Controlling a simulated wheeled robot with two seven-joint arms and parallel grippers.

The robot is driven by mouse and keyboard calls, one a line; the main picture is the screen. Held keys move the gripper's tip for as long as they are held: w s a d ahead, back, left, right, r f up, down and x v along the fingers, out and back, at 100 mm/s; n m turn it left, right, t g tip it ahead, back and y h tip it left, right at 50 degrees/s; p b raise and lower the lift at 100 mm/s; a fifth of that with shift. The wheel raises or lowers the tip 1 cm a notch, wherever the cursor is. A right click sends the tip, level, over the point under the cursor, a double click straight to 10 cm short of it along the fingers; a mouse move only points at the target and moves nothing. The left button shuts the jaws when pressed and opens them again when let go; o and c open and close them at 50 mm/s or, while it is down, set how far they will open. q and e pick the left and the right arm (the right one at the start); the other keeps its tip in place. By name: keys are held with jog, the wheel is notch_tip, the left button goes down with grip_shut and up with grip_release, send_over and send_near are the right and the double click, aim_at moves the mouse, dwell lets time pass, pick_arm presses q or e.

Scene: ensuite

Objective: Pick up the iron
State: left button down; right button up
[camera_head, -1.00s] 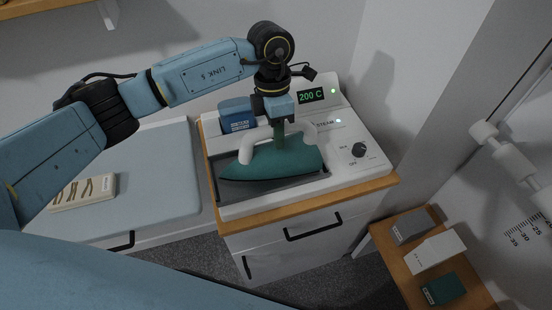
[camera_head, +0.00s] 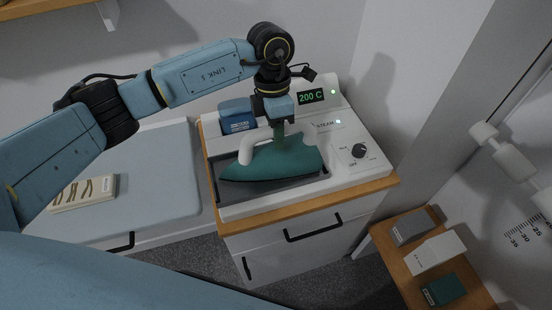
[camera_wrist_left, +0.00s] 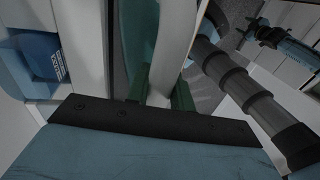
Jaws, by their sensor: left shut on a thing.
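The iron has a green body (camera_head: 272,165) and a white handle (camera_head: 247,147). It is over the dark recess of a white station and looks level; I cannot tell whether it touches the recess. My left gripper (camera_head: 279,135) comes down from above and is shut on the handle. In the left wrist view the gripper's green fingers (camera_wrist_left: 160,90) stand on both sides of the white handle (camera_wrist_left: 173,55), with part of the iron's green body (camera_wrist_left: 136,40) beyond.
The white station (camera_head: 350,185) has a 200 C display (camera_head: 311,96) and a knob (camera_head: 359,150). A blue box (camera_head: 237,116) stands behind the iron. A pale padded surface (camera_head: 160,190) is at left. A wooden stand (camera_head: 385,236) with several boxes is at lower right.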

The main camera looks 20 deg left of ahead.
pick_arm(q)
jog(key=shift+r, duration=0.1)
jog(key=shift+r+p, duration=0.35)
jog(key=shift+p, duration=0.15)
notch_tip(320, 180, up, 10)
jog(key=shift+f+b, duration=0.1)
jog(key=shift+b, duration=0.65)
jog(key=c, duration=1.8)
grip_release()
grip_shut()
